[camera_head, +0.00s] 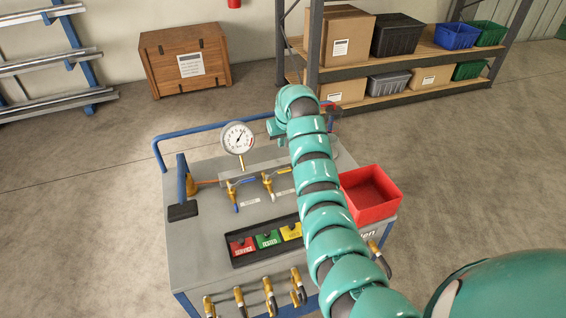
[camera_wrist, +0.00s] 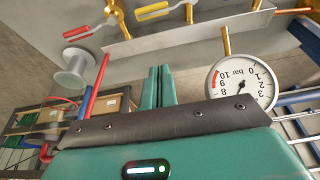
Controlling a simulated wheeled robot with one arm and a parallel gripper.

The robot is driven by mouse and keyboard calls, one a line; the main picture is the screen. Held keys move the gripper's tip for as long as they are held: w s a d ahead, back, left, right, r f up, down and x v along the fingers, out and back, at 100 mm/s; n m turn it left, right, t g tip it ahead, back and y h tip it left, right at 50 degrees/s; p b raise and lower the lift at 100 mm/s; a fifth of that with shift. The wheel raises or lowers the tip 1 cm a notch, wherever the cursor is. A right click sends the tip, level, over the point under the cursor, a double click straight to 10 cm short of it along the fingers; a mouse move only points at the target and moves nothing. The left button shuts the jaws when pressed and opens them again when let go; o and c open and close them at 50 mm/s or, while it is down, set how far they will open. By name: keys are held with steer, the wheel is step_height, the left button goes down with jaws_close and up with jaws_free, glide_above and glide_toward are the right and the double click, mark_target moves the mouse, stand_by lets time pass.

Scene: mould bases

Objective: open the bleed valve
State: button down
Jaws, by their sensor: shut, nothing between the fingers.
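In the head view a manifold on the grey cart carries a blue-handled valve (camera_head: 236,200) and a yellow-handled valve (camera_head: 268,187). My arm hides the manifold's right part. The wrist view shows a yellow valve handle (camera_wrist: 152,11) and a red valve handle (camera_wrist: 76,33) at the top. I cannot tell which is the bleed valve; the labels are unreadable. My gripper (camera_wrist: 159,72) is shut and empty, apart from these handles. A round pressure gauge (camera_head: 238,138) stands on the manifold; it shows right of my fingers in the wrist view (camera_wrist: 240,82).
A black tray (camera_head: 240,262) with red, green and yellow tags lies at the cart's front. A red bin (camera_head: 370,194) hangs at its right. A blue rail (camera_head: 158,155) runs along the back left. In the wrist view a red rod (camera_wrist: 96,86) and grey spool (camera_wrist: 75,68) stand left of my fingers.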

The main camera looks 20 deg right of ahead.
mark_target(283, 171)
steer(key=shift+x, duration=5.05)
steer(key=shift+r+p, duration=0.1)
steer(key=shift+p, duration=0.5)
steer(key=shift+s, duration=0.15)
steer(key=s+p, duration=0.1)
steer(key=p, duration=0.2)
steer(key=shift+s+r, duration=0.1)
steer(key=shift+s, duration=0.15)
steer(key=shift+s+d+p, duration=0.1)
steer(key=shift+s+p, duration=0.75)
steer(key=shift+s, duration=0.25)
